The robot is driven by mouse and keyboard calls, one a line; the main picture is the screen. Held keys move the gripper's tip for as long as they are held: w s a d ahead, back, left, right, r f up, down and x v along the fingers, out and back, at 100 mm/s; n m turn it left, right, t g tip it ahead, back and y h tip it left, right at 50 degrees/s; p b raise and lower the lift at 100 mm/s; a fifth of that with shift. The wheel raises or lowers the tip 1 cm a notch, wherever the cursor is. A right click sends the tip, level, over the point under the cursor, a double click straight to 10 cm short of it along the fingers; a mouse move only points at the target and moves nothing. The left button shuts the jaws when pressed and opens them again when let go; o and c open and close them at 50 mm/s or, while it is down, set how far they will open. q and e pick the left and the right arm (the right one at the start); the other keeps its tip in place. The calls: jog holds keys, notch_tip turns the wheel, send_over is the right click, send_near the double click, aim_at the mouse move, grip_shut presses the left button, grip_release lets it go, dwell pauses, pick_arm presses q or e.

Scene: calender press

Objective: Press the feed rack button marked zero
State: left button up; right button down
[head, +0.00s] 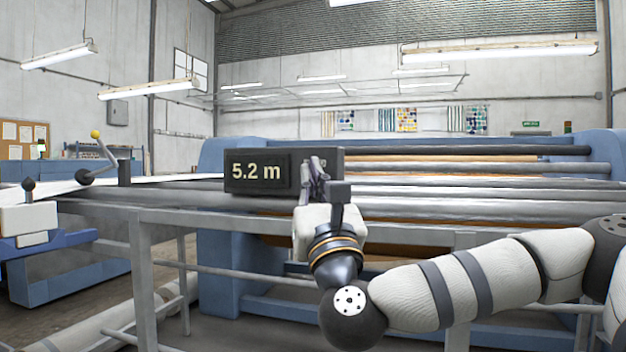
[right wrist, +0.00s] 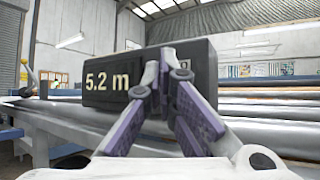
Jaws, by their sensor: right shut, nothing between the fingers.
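A dark box (head: 258,172) with a lit display reading "5.2 m" stands at the front of the calender press in the head view. It also shows in the right wrist view (right wrist: 108,82). My right gripper (head: 318,163) is shut and empty, in front of the right part of the box. In the right wrist view its fingertips (right wrist: 168,60) meet over the box face, right of the digits. A small light marking (right wrist: 191,74) shows just right of the fingers, partly hidden. I cannot tell whether the fingertips touch the box. The zero button cannot be clearly made out. My left gripper is not in view.
The press rollers (head: 480,168) run behind and right of the box. A grey metal frame (head: 150,216) stands below it. A lever with a yellow knob (head: 96,134) stands at the left. A blue and white unit (head: 40,238) is at the far left.

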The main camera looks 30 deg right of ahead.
jog(key=shift+w+d, duration=0.15)
dwell(0.5)
jog(key=shift+s+a, duration=0.55)
jog(key=shift+a, duration=0.05)
jog(key=s+a, duration=0.1)
jog(key=a, duration=0.1)
jog(key=s+a, duration=0.1)
jog(key=s, duration=0.1)
jog(key=shift+s+a, duration=0.15)
jog(key=shift+a, duration=0.2)
dwell(0.6)
